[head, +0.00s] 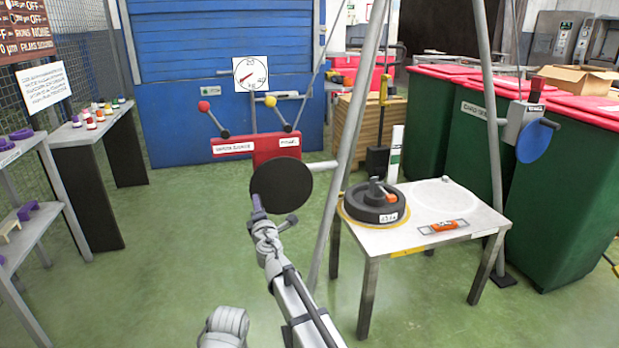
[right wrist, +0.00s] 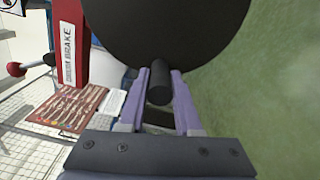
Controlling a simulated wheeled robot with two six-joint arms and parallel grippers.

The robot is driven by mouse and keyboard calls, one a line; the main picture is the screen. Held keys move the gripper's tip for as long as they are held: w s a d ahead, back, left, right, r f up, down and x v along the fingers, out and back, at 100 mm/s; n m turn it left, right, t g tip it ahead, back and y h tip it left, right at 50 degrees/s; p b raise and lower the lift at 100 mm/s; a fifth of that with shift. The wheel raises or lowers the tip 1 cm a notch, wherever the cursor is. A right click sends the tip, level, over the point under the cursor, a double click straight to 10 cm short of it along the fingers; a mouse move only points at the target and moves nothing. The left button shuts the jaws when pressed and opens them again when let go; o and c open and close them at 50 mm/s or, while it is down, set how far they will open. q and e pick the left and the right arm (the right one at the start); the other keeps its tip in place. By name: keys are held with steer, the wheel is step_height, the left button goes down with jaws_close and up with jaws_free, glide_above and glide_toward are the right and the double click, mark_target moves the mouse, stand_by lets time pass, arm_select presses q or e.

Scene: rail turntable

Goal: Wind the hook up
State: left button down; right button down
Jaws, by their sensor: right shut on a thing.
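My right gripper (head: 257,207) is at the round black disc (head: 281,184) in front of the red lever stand. In the right wrist view its purple fingers (right wrist: 160,80) are shut on a short dark peg (right wrist: 159,88) that sticks out of the disc (right wrist: 165,25). My left gripper is not in view.
A metal table (head: 415,240) right of my arm carries a black weight (head: 373,207) and an orange-handled level (head: 443,227). Slanted grey poles (head: 350,130) rise around it. A blue disc (head: 534,142) is on a pole at right. The red stand (head: 276,147) has two levers. Green floor is open at left.

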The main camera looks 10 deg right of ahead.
steer(key=shift+w+a+r+m+p, duration=0.1)
steer(key=shift+a+r+m+p, duration=0.15)
steer(key=shift+r+m+p, duration=0.7)
steer(key=shift+r+m, duration=0.3)
steer(key=shift+m, duration=0.25)
steer(key=shift+d+r+m+p, duration=0.15)
steer(key=shift+r+m+p, duration=0.65)
steer(key=shift+m+p, duration=0.1)
steer(key=shift+d+r+m+p, duration=0.2)
steer(key=shift+r+m+p, duration=0.35)
steer(key=shift+m, duration=0.35)
steer(key=shift+d+r+m+p, duration=0.25)
steer(key=shift+r+m+p, duration=0.3)
steer(key=shift+m, duration=0.05)
steer(key=shift+d+r+m+p, duration=0.25)
steer(key=shift+r+m+p, duration=0.05)
steer(key=shift+m, duration=0.35)
steer(key=shift+d+r+m+p, duration=0.2)
steer(key=shift+r+m+p, duration=0.1)
steer(key=shift+m, duration=0.35)
